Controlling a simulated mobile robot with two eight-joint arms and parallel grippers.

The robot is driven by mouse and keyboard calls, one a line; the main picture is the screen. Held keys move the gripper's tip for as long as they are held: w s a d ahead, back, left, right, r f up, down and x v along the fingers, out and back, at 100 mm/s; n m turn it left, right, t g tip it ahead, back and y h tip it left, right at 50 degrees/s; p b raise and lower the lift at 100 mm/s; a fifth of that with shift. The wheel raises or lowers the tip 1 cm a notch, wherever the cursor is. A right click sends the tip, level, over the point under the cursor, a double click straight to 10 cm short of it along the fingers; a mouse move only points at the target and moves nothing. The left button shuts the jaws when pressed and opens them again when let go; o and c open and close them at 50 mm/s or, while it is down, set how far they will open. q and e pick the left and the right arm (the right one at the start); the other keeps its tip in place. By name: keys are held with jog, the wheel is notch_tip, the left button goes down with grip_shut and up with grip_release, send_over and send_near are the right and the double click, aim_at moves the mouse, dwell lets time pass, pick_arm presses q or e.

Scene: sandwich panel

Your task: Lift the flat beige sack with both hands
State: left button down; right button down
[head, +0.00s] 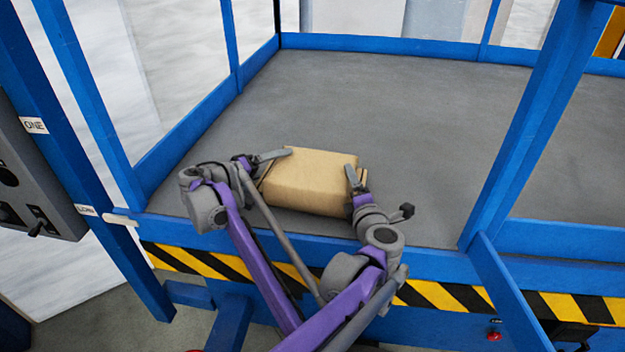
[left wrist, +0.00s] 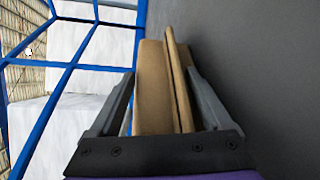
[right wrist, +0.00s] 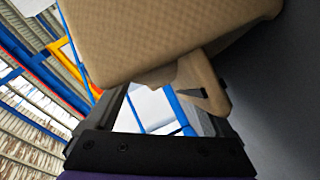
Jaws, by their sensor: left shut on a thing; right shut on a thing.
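The flat beige sack (head: 312,182) is in the middle of the head view, over the grey floor of the blue-framed panel near its front edge. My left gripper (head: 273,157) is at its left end. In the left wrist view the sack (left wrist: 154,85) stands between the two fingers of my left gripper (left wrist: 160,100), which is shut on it. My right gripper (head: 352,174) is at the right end. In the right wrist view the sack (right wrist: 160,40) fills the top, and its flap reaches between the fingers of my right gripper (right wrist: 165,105). The sack's underside is hidden in the head view.
A blue front rail (head: 190,232) with yellow-black striping (head: 205,263) runs below the sack. A blue post (head: 530,130) stands to the right. A grey control box (head: 30,190) is at the far left. The grey floor (head: 370,90) behind the sack is clear.

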pick_arm(q)
jog(key=shift+r, duration=0.15)
pick_arm(e)
jog(key=shift+r, duration=0.1)
